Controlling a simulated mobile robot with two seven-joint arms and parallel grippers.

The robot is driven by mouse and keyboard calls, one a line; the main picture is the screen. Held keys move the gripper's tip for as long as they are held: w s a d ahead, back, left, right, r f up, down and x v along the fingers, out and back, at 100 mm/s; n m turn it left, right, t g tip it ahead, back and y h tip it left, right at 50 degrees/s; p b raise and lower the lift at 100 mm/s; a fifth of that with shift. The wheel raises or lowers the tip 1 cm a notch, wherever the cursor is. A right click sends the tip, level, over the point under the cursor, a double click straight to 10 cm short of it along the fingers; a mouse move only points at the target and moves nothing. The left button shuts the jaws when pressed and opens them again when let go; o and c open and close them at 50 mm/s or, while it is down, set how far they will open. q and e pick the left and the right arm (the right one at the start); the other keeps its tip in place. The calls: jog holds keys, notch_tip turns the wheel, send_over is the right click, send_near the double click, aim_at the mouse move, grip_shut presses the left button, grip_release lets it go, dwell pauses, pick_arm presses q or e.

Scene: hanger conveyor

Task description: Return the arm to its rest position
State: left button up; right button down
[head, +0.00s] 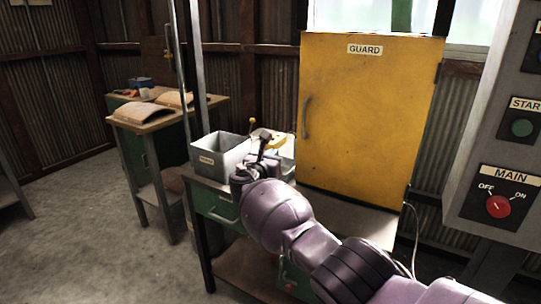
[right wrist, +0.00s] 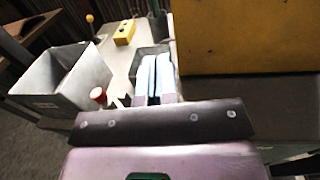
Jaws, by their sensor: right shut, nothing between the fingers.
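My right arm, purple with dark joints, reaches in from the lower right in the head view. The grey bin (right wrist: 62,82) is left of the fingers there. My left gripper is out of view.
The bench also bears a yellow box (right wrist: 124,33), a yellow-knobbed lever (right wrist: 91,22), a red knob (right wrist: 98,95) and a dark bin. The control panel with its red MAIN switch (head: 498,206) stands right. A wooden table (head: 165,118) is at left; floor between is open.

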jog(key=s+a+r+m+y, duration=0.2)
jog(key=a+r+m+y, duration=0.45)
jog(key=m, duration=0.25)
jog(key=s+d+f+m+y+p, duration=0.2)
jog(key=s+d+f+m, duration=0.5)
jog(key=s+d+m, duration=0.3)
jog(key=s+d+f+m+y+p, duration=0.2)
jog(key=s+d+f+m, duration=0.6)
jog(key=s+d, duration=0.4)
pick_arm(q)
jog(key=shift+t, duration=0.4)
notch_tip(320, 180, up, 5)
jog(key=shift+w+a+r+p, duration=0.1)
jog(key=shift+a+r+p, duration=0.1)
jog(key=shift+p, duration=0.75)
pick_arm(e)
jog(key=s+d+f+m+g+h, duration=0.1)
jog(key=s+d+f, duration=0.4)
jog(key=s, duration=0.6)
jog(key=s+d+f+m+g+h, duration=0.1)
jog(key=s+d+f+g, duration=0.2)
jog(key=s, duration=0.8)
jog(key=s+d+f+m+g+h, duration=0.1)
jog(key=s+d+f+h, duration=0.1)
jog(key=s+d+f, duration=0.6)
jog(key=s, duration=0.3)
jog(key=shift+s+f+m+g, duration=0.2)
jog(key=shift+m+g, duration=0.1)
jog(key=shift+g, duration=0.1)
